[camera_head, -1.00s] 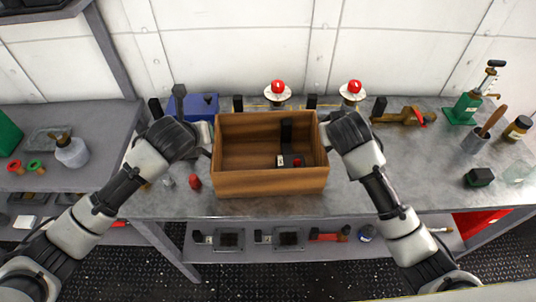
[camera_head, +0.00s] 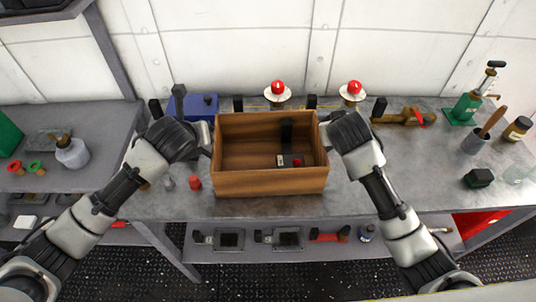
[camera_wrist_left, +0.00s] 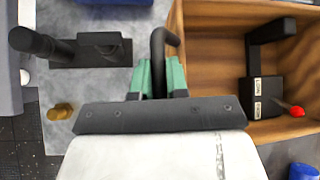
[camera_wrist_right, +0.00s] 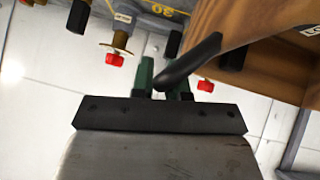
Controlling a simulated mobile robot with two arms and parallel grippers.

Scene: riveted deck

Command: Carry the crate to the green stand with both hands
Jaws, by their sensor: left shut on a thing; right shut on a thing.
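The brown wooden crate (camera_head: 270,183) is in the middle of the head view, over the grey workbench. It looks level; I cannot tell whether its bottom touches the bench. My left gripper (camera_head: 208,138) is at its left end, and in the left wrist view its green fingers (camera_wrist_left: 158,78) are shut on a black handle (camera_wrist_left: 164,42). My right gripper (camera_head: 325,130) is at its right end, and in the right wrist view its fingers (camera_wrist_right: 164,80) are shut on the other black handle (camera_wrist_right: 195,60). A black device (camera_head: 287,140) with a red knob lies inside.
A small red object (camera_head: 194,183) stands left of the crate. A side bench (camera_head: 100,140) adjoins at left.

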